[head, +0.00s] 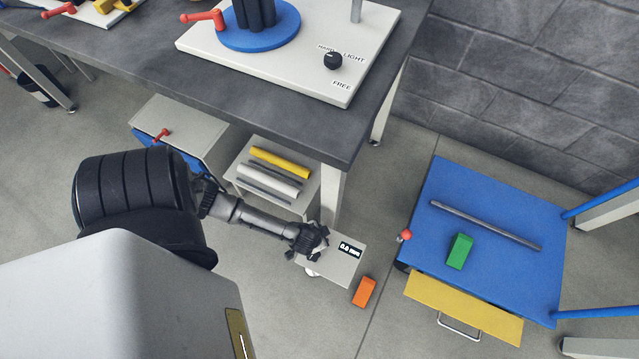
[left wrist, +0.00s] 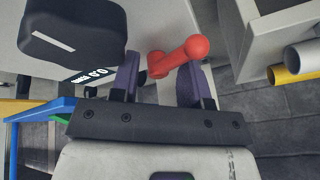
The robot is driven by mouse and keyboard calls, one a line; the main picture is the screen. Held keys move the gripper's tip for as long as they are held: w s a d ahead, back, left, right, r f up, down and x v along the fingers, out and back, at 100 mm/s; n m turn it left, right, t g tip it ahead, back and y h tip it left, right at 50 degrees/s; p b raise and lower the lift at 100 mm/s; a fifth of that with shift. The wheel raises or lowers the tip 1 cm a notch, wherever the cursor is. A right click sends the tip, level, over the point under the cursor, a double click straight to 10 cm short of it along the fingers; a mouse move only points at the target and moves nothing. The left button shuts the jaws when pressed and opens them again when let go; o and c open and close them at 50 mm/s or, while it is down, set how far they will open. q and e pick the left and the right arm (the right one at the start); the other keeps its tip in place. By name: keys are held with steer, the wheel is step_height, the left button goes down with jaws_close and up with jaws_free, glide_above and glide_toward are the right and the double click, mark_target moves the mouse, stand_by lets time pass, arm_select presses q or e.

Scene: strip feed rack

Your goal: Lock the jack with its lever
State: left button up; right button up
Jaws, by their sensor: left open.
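The jack (head: 338,265) is a light grey box with a small dark display reading 0.0 mm, on the floor by the bench leg. Its red lever (left wrist: 178,57) shows in the left wrist view, with one rounded end in the gap between my fingers and the other over the right finger. A black knob (left wrist: 75,28) with a white mark is left of it. My left gripper (head: 311,240) is open at the jack's left side; in the wrist view its fingers (left wrist: 160,84) are apart and not closed on the lever. The gripper hides the lever in the head view.
The bench leg (head: 332,195) stands just behind the jack. A rack (head: 243,184) holds yellow and grey rolls to the left. An orange block (head: 364,292) lies near the jack's front right. A blue cart (head: 490,205) carries a rod and a green block.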

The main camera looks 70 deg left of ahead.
arm_select(q)
steer(key=s+d+r+p, duration=0.1)
steer(key=d+r+p, duration=0.1)
steer(key=r+p, duration=0.4)
steer(key=s+d+r+p, duration=0.1)
steer(key=d+r+p, duration=0.2)
steer(key=r+p, duration=0.4)
steer(key=s+d+r+h+p, duration=0.1)
steer(key=d+r+p, duration=0.2)
steer(key=r, duration=1.5)
steer(key=p, duration=0.3)
steer(key=shift+d+m, duration=0.15)
steer(key=shift+m, duration=0.25)
steer(key=shift+s+r, duration=0.1)
